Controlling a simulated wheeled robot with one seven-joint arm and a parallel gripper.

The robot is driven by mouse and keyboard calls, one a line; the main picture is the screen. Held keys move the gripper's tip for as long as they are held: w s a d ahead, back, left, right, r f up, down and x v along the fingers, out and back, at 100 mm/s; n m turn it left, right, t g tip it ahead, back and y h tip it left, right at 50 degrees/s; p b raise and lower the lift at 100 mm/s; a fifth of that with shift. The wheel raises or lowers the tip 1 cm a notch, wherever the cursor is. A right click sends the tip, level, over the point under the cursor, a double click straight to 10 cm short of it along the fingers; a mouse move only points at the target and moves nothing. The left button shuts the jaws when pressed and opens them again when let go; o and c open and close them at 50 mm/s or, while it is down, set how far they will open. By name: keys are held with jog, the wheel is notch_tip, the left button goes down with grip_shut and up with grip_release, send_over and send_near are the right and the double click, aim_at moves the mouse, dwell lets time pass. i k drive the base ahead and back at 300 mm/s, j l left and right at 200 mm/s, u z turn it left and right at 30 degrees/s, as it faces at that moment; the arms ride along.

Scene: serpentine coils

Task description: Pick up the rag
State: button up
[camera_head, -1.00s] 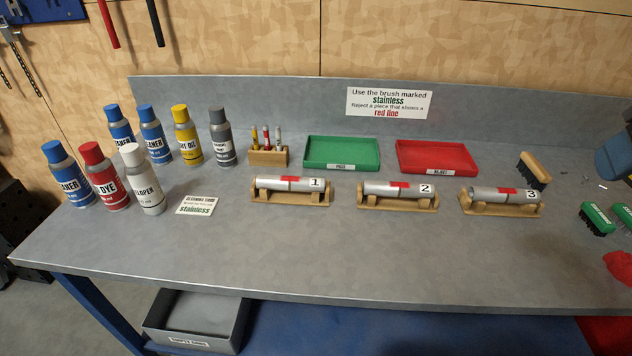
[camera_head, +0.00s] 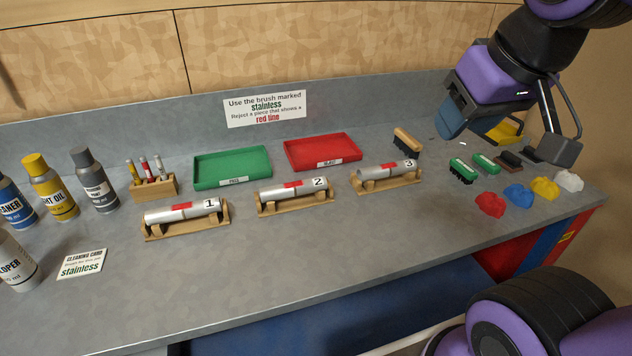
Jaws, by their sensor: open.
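Several small crumpled cloths that look like rags lie in a row at the right front of the workbench: a red one (camera_head: 491,204), a blue one (camera_head: 518,195), a yellow one (camera_head: 545,188) and a white one (camera_head: 569,181). The frames do not show which one the task means. My gripper (camera_head: 508,138) is at the upper right, above the back right of the bench. Its jaws are apart with nothing seen between them, and it is not touching the rags. It partly hides a yellow object (camera_head: 507,131) behind it.
Two green-backed brushes (camera_head: 463,170) and dark brushes (camera_head: 508,160) stand just behind the rags. A wooden brush (camera_head: 407,142) lies farther left. Numbered cylinders on wooden cradles (camera_head: 388,176), a red tray (camera_head: 321,151) and a green tray (camera_head: 232,167) fill the middle.

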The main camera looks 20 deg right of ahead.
aim_at(521, 196)
jog(key=z, duration=1.5)
jog(key=u, duration=0.4)
jog(key=j+u, duration=0.15)
jog(key=u, duration=0.2)
jog(key=j+u, duration=0.1)
jog(key=u, duration=0.3)
jog(key=j+u, duration=0.1)
jog(key=u, duration=0.25)
jog(key=z, duration=1.15)
jog(key=k+l, duration=0.05)
